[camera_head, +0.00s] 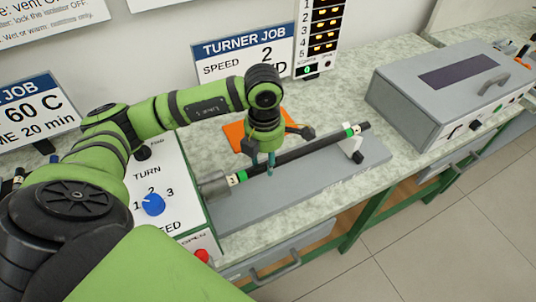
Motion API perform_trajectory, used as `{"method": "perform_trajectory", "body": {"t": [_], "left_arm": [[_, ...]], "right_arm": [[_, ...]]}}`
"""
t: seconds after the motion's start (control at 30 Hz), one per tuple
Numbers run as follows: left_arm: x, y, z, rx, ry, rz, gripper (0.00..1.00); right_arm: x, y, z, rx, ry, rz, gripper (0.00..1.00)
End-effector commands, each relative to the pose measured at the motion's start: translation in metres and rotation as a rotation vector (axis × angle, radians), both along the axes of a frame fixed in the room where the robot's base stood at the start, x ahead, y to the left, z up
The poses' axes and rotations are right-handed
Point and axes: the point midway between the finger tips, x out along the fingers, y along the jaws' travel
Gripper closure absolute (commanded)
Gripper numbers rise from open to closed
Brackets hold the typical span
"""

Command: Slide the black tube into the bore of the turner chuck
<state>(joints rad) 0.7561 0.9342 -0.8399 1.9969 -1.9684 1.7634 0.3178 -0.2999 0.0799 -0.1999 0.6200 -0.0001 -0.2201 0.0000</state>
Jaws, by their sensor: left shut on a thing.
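The black tube (300,151) lies slanted across the view, with green and white bands near both ends. My left gripper (262,172) reaches down from above and is shut on the tube, left of its middle. The grey turner chuck (214,187) is at the tube's left end. The banded left end is at the chuck's face; I cannot tell whether any of it is inside the bore, which is hidden. The tube's right end passes over a white rest (353,145) on the grey bed (310,179). My right gripper is not in view.
The turner's panel (150,175) has a blue knob (152,205) and a red button (202,255). An orange mat (234,136) lies behind the gripper. A grey box with a handle (440,90) stands at the right. A sign (243,52) reads speed 2.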

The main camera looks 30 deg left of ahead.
Motion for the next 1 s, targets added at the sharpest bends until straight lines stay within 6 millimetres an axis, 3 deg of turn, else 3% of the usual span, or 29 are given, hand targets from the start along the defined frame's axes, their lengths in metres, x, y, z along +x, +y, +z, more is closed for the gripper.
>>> {"method": "perform_trajectory", "body": {"t": [0.4,0.43,0.47,0.5,0.83,1.0], "left_arm": [[-0.009,0.005,0.000,0.000,0.000,0.000,0.98],[-0.009,0.005,0.000,0.000,0.000,0.000,0.53],[-0.009,0.005,0.000,0.000,0.000,0.000,0.41],[-0.008,0.005,0.000,0.000,0.000,0.000,0.37],[-0.008,0.005,0.002,0.001,-0.001,0.000,0.37],[-0.007,0.005,0.021,0.001,-0.005,-0.001,0.37]], "right_arm": [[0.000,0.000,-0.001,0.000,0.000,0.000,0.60],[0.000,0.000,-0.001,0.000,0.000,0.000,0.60],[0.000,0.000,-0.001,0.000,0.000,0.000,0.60],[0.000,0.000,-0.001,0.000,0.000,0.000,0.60],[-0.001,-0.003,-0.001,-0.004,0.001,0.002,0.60],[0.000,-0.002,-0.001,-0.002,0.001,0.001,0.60]]}}
